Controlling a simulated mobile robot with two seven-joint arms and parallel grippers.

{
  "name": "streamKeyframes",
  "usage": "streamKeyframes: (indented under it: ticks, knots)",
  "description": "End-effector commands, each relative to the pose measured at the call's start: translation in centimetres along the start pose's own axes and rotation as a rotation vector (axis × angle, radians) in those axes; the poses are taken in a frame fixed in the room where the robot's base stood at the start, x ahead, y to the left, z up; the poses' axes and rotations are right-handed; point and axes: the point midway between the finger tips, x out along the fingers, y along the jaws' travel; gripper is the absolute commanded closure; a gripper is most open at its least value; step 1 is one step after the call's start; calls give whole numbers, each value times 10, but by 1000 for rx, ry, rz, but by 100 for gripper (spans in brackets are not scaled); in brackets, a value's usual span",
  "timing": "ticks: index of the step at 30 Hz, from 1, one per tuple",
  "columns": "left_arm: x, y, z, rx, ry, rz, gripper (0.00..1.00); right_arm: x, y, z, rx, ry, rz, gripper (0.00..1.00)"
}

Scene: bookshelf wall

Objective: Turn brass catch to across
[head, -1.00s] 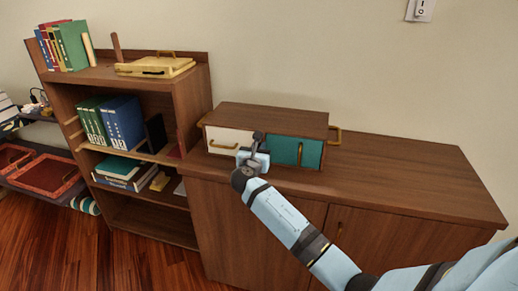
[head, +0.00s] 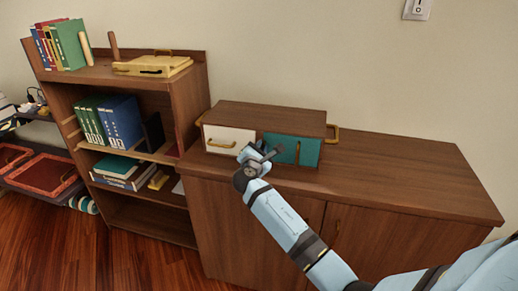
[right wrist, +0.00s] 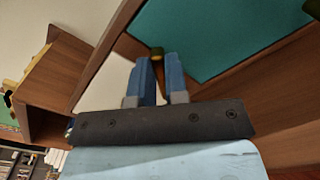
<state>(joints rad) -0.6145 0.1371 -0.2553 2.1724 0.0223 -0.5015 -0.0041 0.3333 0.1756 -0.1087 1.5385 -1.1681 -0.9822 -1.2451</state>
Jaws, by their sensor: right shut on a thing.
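The small wooden cabinet (head: 270,115) stands on the long sideboard, with a white drawer (head: 228,135) on the left and a teal door (head: 308,152) on the right. My right gripper (head: 268,153) is at its front, near where the white and teal fronts meet. In the right wrist view my right gripper (right wrist: 160,62) has its two blue fingers around the brass catch (right wrist: 156,51), shut on it. Only a small part of the catch shows between the fingertips; its angle is hard to tell. My left gripper is not in view.
A bookshelf (head: 188,105) stands to the left. The sideboard top (head: 410,175) is clear at right.

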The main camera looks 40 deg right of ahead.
Motion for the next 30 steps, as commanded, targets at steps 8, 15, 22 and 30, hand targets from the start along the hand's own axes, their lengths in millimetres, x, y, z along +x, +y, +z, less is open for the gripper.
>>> streamKeyframes:
  ticks: [8, 15, 22, 30]
  knots:
    - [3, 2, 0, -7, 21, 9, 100, 0, -7, -3, 263, 1, -1, 100]
    - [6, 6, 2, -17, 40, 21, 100, 0, -11, -6, 489, 1, -1, 100]
    - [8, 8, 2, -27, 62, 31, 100, 0, -14, -7, 682, 0, -2, 100]
    - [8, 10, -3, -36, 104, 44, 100, 0, -14, -8, 840, 0, -1, 100]
